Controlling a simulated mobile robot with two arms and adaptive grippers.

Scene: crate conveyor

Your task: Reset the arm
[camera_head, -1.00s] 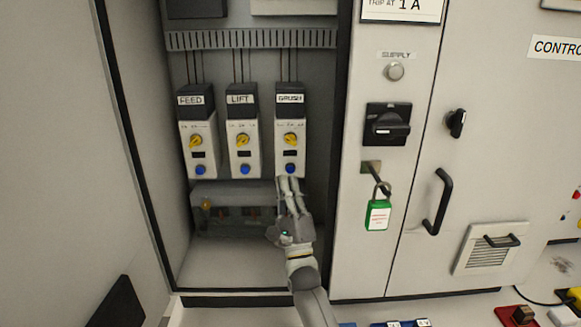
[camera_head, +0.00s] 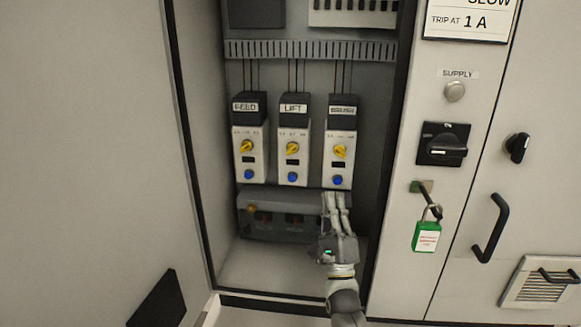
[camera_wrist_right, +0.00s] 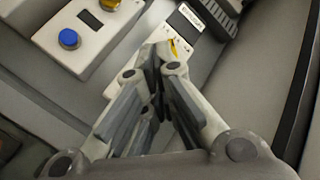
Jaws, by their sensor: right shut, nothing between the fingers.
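My right gripper (camera_head: 335,197) is shut and empty inside the open cabinet. That module has a yellow knob and a blue button (camera_head: 337,180) just above the fingertips. In the right wrist view the closed fingers (camera_wrist_right: 160,55) partly cover a module with a yellow knob (camera_wrist_right: 174,48); another module's blue button (camera_wrist_right: 69,39) is at upper left. The FEED module (camera_head: 250,152) and LIFT module (camera_head: 292,152) stand to the left. My left gripper is not in view.
A grey block (camera_head: 280,217) sits under the modules. To the right are a SUPPLY button (camera_head: 454,91), a black rotary switch (camera_head: 443,144), a green padlock tag (camera_head: 427,236) and a door handle (camera_head: 492,228). The open door (camera_head: 90,130) stands at left. The cabinet floor (camera_head: 265,268) is clear.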

